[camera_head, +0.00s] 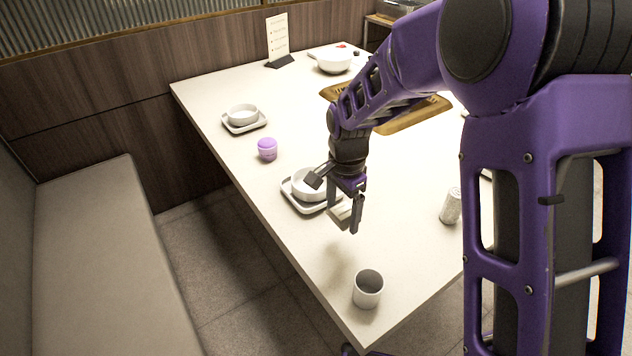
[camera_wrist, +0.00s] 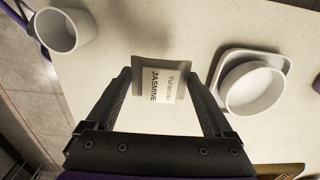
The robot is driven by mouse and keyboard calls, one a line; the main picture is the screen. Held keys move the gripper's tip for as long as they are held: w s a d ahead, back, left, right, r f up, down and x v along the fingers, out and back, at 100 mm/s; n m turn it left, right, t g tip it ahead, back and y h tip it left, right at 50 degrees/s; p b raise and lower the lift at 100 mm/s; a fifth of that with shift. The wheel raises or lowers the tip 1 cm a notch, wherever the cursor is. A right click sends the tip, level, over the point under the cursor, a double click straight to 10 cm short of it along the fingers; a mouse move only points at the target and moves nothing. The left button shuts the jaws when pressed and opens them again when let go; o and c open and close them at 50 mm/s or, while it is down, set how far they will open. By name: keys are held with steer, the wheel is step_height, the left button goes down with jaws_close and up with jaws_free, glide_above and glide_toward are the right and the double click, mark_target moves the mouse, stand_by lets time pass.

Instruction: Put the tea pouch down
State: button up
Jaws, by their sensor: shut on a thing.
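The tea pouch (camera_wrist: 160,82) is a small pale packet with a label that reads JASMINE. My gripper (camera_wrist: 163,78) is shut on it, with one finger at each side of the pouch. In the head view the pouch (camera_head: 342,211) is partly hidden by my gripper (camera_head: 344,212). It is held over the white table (camera_head: 400,185), beside a bowl on a square tray. I cannot tell exactly how high above the table the pouch is.
A white bowl (camera_head: 309,186) sits on a tray (camera_head: 288,188) just left of my gripper. A grey cup (camera_head: 367,291) stands near the table's front corner. A can (camera_head: 450,207) stands to the right and a purple jar (camera_head: 267,149) to the left. The table between cup and gripper is clear.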

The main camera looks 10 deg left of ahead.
mark_target(343, 211)
step_height(343, 211, down, 8)
steer(key=shift+r+b, duration=0.1)
steer(key=shift+b, duration=0.45)
steer(key=shift+f, duration=0.2)
steer(key=o, duration=1.1)
steer(key=shift+r, duration=0.1)
step_height(343, 211, up, 12)
steer(key=shift+r+p, duration=0.1)
steer(key=shift+p, duration=0.85)
